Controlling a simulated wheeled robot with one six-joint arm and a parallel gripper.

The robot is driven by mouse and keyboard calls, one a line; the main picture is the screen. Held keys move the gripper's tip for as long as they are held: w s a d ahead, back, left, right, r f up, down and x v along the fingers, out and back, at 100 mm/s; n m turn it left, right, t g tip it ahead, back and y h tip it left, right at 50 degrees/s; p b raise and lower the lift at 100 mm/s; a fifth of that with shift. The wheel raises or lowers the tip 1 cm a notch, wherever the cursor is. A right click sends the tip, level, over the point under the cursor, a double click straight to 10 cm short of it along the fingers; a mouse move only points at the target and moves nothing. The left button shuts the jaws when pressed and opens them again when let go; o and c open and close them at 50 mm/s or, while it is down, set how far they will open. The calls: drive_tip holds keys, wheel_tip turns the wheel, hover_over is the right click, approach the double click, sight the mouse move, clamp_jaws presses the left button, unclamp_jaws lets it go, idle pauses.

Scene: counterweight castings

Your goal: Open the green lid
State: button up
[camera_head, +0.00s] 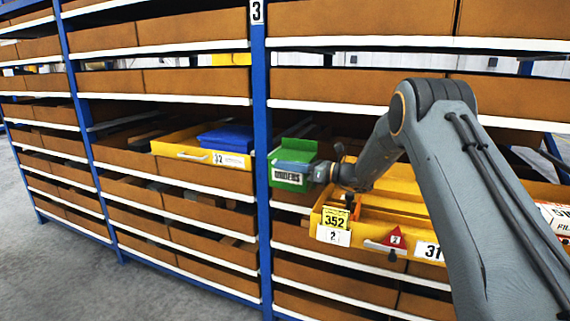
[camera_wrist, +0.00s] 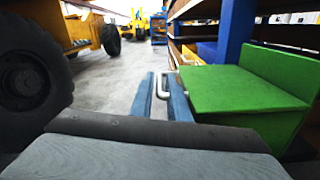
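The green box (camera_head: 286,180), marked with a white label, stands at the shelf front, just right of the blue upright. In the wrist view its green lid (camera_wrist: 235,92) lies flat, with a raised green panel (camera_wrist: 278,70) behind it. A silver handle (camera_wrist: 163,78) sticks out from the lid side toward my fingers. My gripper (camera_wrist: 160,100) has its two blue-grey fingers apart, with the handle's bar between their tips. I cannot tell if either finger touches it. In the head view the fingers partly cover the box.
A yellow bin (camera_head: 190,150) with blue contents sits left of the upright. A larger yellow bin (camera_head: 318,222) with tags 352 and 31 lies below and right of my gripper. The blue upright (camera_head: 263,130) is close beside the box. A wheeled machine (camera_wrist: 30,75) shows at left in the wrist view.

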drive_tip(key=shift+a, duration=0.15)
clamp_jaws()
idle(1.4)
